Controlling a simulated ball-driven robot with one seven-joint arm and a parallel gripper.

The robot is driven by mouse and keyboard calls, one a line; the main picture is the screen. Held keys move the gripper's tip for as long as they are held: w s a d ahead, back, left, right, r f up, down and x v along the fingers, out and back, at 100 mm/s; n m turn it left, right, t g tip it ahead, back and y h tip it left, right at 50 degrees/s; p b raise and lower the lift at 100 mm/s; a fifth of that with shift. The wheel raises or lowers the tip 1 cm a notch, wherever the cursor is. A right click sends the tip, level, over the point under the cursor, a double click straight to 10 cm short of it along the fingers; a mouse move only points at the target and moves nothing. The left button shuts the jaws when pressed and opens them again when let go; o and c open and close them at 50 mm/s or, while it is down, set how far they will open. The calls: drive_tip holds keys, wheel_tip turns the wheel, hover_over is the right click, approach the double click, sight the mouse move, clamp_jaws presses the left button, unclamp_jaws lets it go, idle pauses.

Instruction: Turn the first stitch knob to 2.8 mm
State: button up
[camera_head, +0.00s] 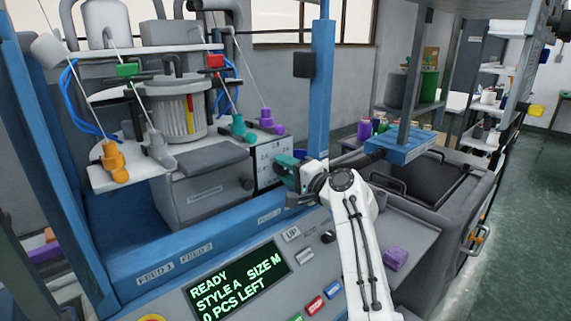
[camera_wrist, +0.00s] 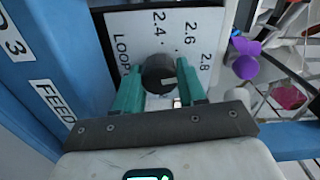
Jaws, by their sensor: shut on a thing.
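The first stitch knob (camera_wrist: 157,72) is a dark round knob on a white scale plate (camera_wrist: 178,22) marked LOOP, 2.4, 2.6 and 2.8. My gripper (camera_wrist: 159,77) has its two green fingers on either side of the knob and is shut on it. In the head view my gripper (camera_head: 285,164) is at the plate's right side and hides the knob.
A blue frame post (camera_head: 320,90) stands just behind my gripper. A green-lettered display (camera_head: 238,285) and several buttons lie on the panel below. A purple block (camera_head: 395,258) lies on the right ledge.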

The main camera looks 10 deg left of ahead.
drive_tip(key=shift+w+d+r+m, duration=0.1)
drive_tip(key=shift+d+m, duration=0.05)
drive_tip(key=shift+m, duration=0.55)
drive_tip(key=shift+p, duration=0.35)
drive_tip(key=o, duration=0.9)
drive_tip(key=shift+w+d, duration=0.1)
drive_tip(key=shift+o, duration=0.7)
drive_tip(key=b+v, duration=0.1)
drive_tip(key=v, duration=0.9)
drive_tip(key=shift+s+d, duration=0.2)
drive_tip(key=shift+s, duration=0.15)
